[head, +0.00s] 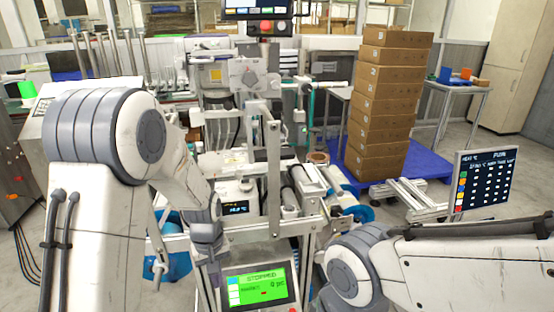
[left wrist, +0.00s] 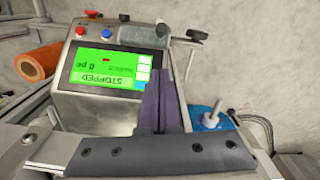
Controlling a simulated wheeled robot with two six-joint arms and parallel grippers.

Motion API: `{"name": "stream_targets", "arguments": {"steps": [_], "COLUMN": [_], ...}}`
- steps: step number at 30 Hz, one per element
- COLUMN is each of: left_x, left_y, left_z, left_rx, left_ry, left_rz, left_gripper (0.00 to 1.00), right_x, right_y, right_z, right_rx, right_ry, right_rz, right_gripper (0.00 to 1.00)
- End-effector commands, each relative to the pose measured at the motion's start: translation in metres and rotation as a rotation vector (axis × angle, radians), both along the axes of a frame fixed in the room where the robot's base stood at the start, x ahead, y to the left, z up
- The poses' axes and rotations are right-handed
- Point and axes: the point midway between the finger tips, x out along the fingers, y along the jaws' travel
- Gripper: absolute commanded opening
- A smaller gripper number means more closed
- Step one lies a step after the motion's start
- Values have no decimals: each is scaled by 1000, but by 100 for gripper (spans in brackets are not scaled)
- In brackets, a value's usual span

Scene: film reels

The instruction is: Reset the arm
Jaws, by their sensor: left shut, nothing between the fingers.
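My left arm comes in from the left in the head view and bends down towards the machine in the middle. My left gripper (head: 207,250) is dark grey and hangs just left of the machine's green control screen (head: 255,285). In the left wrist view the left gripper's fingers (left wrist: 160,105) are together and empty, in front of the control panel's edge. The green screen (left wrist: 108,68) appears upside down there and reads STOPPED. My right arm's links fill the lower right of the head view; its gripper is not in view.
The packing machine (head: 250,150) with metal frame bars stands close ahead. A blue reel (head: 350,203) sits at its right side. An orange roll (left wrist: 37,63) shows in the left wrist view. Stacked brown boxes (head: 385,110) stand on a blue pallet (head: 428,165). Grey floor is free at right.

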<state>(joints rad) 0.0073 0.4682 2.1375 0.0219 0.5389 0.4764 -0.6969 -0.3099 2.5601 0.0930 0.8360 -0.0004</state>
Motion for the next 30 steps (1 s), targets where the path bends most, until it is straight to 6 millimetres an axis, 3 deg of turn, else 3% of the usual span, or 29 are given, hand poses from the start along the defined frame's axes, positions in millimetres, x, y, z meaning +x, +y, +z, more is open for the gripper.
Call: {"name": "stream_targets", "arguments": {"steps": [4,9,15,21,22,30], "left_x": [-30,-100,-169,-225,-221,-219], "left_y": [-54,-111,-135,-138,-137,-137], "left_z": [43,89,114,127,143,203], "left_rx": [-10,-31,-53,-74,-73,-72], "left_ry": [-24,-41,-54,-66,-62,-60], "left_rz": [-238,-599,-912,-1169,-1152,-1141], "left_gripper": [0,0,0,0,0,0], "right_x": [0,0,0,0,0,0], "right_y": [0,0,0,0,0,0], "right_z": [0,0,0,1,18,78], "right_rx": [0,0,0,0,-1,0], "right_ry": [0,0,0,0,1,0], "right_rz": [0,0,0,0,0,0], "right_gripper": [44,44,44,44,44,44]}}
